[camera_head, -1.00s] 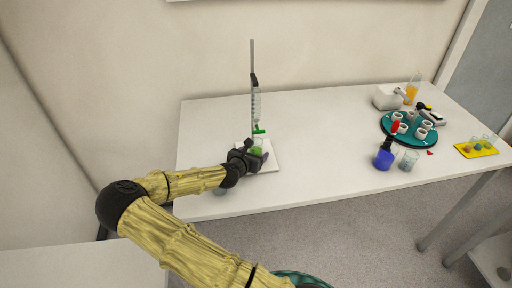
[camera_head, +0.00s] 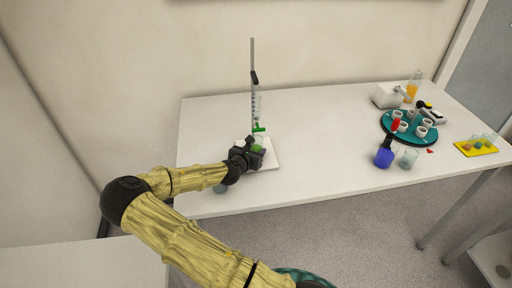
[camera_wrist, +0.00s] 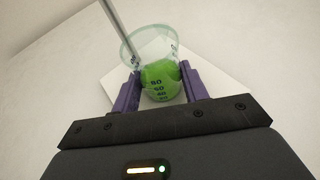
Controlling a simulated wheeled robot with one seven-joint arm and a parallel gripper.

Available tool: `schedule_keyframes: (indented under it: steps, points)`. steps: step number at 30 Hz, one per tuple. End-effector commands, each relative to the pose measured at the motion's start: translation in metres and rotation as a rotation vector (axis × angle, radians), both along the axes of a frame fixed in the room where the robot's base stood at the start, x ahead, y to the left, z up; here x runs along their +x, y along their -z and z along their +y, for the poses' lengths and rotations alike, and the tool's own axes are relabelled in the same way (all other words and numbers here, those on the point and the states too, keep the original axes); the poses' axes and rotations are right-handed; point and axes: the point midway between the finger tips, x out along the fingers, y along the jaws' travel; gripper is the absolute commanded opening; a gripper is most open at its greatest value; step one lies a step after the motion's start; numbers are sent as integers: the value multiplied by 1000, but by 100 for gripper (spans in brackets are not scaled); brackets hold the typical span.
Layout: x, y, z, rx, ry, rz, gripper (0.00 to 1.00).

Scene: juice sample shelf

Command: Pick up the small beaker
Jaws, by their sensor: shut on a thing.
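The small beaker (camera_wrist: 151,52) is clear with dark graduation marks and holds bright green liquid. In the wrist view it sits between the two purple fingers of my gripper (camera_wrist: 158,92), which is shut on its sides. In the head view the beaker (camera_head: 259,143) is mostly hidden behind my gripper (camera_head: 250,150), at the white base of the burette stand (camera_head: 253,110). I cannot tell whether the beaker rests on the base or is slightly raised.
The stand's rod rises close behind the beaker, with a green stopcock (camera_head: 259,129) just above it. Another glass (camera_head: 220,188) is partly hidden by my arm. A blue flask (camera_head: 383,157), a clear beaker (camera_head: 407,159) and a teal rack (camera_head: 387,124) stand right. The table's middle is clear.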

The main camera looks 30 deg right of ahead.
Motion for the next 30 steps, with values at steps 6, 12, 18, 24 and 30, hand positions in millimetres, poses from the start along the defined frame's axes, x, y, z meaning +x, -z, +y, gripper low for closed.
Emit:
schedule_keyframes:
  steps: [6, 12, 18, 24, 30]
  points:
    - [0, -3, 0, 0, 0, 0, 16]
    - [0, -17, 0, -1, 0, 1, 16]
    - [0, -41, 0, -1, 0, -1, 16]
    - [-38, -37, 11, -2, 0, 4, 16]
    - [-88, -37, 26, -3, 0, 5, 16]
